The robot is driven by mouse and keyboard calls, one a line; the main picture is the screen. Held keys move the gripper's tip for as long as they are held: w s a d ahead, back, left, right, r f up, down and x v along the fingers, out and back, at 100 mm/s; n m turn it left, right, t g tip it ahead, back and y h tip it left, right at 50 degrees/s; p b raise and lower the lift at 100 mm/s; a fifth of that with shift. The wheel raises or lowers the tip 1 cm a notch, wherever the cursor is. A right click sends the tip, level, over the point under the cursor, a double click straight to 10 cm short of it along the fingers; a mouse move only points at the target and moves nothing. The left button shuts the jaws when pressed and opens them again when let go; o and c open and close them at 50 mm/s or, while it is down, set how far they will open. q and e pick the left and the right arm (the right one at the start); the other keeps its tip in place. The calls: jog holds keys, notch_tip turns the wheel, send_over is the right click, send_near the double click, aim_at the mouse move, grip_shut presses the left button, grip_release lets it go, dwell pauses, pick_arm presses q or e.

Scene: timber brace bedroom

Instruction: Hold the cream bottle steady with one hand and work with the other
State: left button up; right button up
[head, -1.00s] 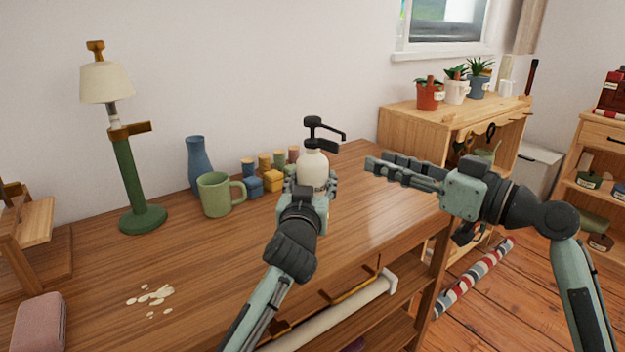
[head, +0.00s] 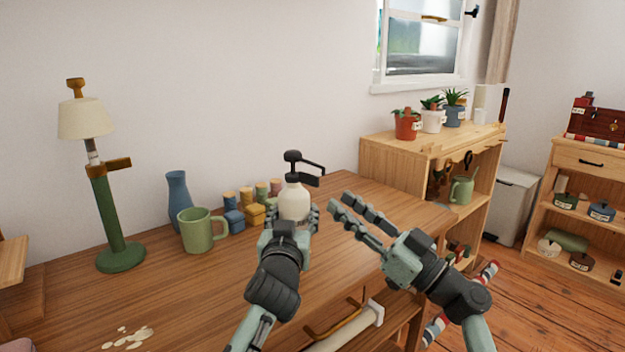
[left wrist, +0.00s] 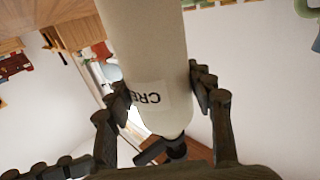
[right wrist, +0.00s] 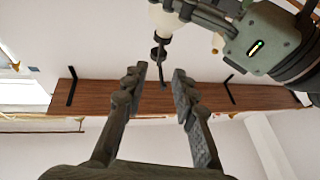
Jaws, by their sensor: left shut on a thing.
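The cream bottle (head: 294,201) is off-white with a dark pump top (head: 301,168), upright over the wooden table. My left gripper (head: 293,217) is shut around its body. In the left wrist view, the bottle (left wrist: 150,60) shows part of a label between the fingers (left wrist: 160,100). My right gripper (head: 350,212) is to the right of the bottle, open and empty, its fingers pointing up and left. In the right wrist view, the open fingers (right wrist: 158,85) have the dark pump just beyond the gap between them.
A green mug (head: 198,232), a blue vase (head: 178,200), a green lamp (head: 108,225) and several small blocks (head: 254,213) stand to the left. Cream-coloured spots (head: 128,338) lie on the table (head: 190,290). A shelf with potted plants (head: 405,150) stands right.

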aim_at(312, 175)
jog(key=x, duration=0.8)
jog(key=shift+w+a+r, duration=0.1)
jog(key=shift+w+a, duration=0.15)
jog(key=shift+a, duration=0.05)
grip_shut()
